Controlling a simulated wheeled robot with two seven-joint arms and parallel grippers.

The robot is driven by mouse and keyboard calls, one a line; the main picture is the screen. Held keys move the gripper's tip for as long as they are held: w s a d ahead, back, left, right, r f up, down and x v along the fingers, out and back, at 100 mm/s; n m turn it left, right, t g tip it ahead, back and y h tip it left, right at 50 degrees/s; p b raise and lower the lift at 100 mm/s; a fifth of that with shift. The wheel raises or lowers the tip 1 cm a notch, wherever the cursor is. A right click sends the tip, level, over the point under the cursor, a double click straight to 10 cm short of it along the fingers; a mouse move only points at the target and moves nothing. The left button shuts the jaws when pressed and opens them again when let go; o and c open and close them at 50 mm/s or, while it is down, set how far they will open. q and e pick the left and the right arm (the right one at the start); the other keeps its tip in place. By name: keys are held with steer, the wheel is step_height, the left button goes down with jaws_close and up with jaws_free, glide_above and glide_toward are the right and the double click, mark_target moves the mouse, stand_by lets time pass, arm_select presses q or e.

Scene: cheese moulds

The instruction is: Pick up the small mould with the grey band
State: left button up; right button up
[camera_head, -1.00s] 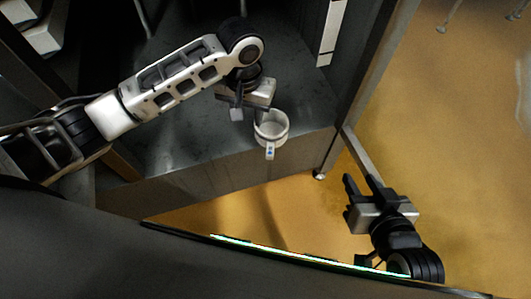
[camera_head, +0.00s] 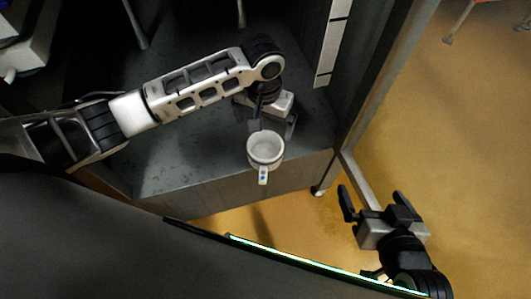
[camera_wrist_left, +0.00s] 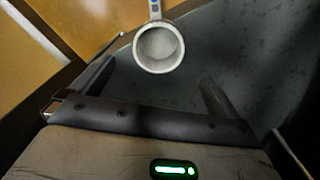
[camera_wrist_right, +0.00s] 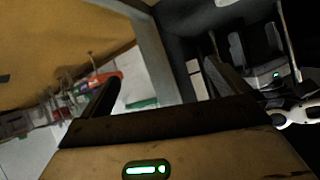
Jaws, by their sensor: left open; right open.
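The small mould (camera_head: 265,152) is a white, open-topped cup with a grey band and a handle bearing a blue dot. It stands upright on the dark grey table near its front edge, handle toward the edge. It also shows in the left wrist view (camera_wrist_left: 158,50). My left gripper (camera_head: 273,127) is open just behind the mould, its fingers (camera_wrist_left: 158,85) spread to either side of the line to it. The mould appears beyond the fingers and not gripped. My right gripper (camera_head: 376,200) is open and empty, off the table's right side above the floor.
The dark grey table (camera_head: 190,170) has clear surface left of the mould. A table leg with a caster (camera_head: 318,191) and a slanted metal post (camera_head: 390,85) stand at the right. The yellow floor (camera_head: 470,150) is open beyond.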

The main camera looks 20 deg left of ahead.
arm_select(q)
steer(key=b, duration=0.3)
glide_above(265, 156)
step_height(265, 156, down, 12)
steer(key=shift+s+f, duration=0.15)
steer(key=shift+f, duration=0.1)
steer(key=c, duration=0.8)
